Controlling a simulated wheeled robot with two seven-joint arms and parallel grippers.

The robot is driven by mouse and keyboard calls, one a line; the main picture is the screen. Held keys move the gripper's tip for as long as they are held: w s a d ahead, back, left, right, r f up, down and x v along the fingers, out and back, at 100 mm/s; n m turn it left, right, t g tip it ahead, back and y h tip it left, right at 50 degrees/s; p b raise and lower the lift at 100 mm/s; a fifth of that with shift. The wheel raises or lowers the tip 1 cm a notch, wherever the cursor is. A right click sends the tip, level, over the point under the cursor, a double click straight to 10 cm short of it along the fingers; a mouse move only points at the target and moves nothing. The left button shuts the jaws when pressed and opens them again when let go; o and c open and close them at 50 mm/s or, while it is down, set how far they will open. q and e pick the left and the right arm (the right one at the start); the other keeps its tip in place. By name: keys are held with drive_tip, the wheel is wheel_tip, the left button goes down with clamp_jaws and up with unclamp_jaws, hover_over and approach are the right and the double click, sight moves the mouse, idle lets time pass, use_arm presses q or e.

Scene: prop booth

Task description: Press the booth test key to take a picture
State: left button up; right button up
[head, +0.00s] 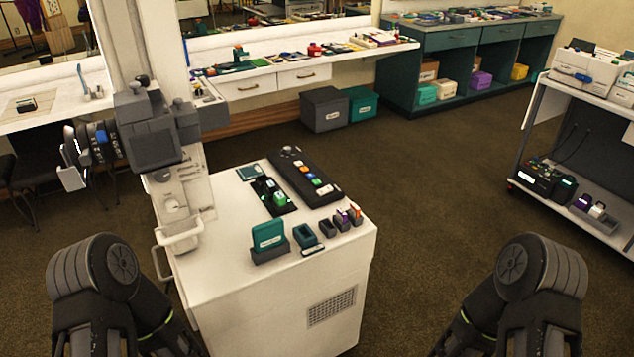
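A long black key panel (305,178) lies on top of the white cabinet (250,290). It carries several small coloured keys, with blue, orange, green and red among them. Their labels are too small to read, so I cannot tell which is the test key. A dark grey camera-like device (153,143) with ringed lens parts stands on a pale post at the cabinet's left; it points left. Only grey links of my two arms show at the bottom left and bottom right. Both grippers are out of view.
Beside the panel lies a black tray (272,195) with green pieces. A teal card in a grey holder (268,237) and several small blocks stand at the cabinet's front. A white-topped cart (575,140) stands at the right. Carpet between is clear.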

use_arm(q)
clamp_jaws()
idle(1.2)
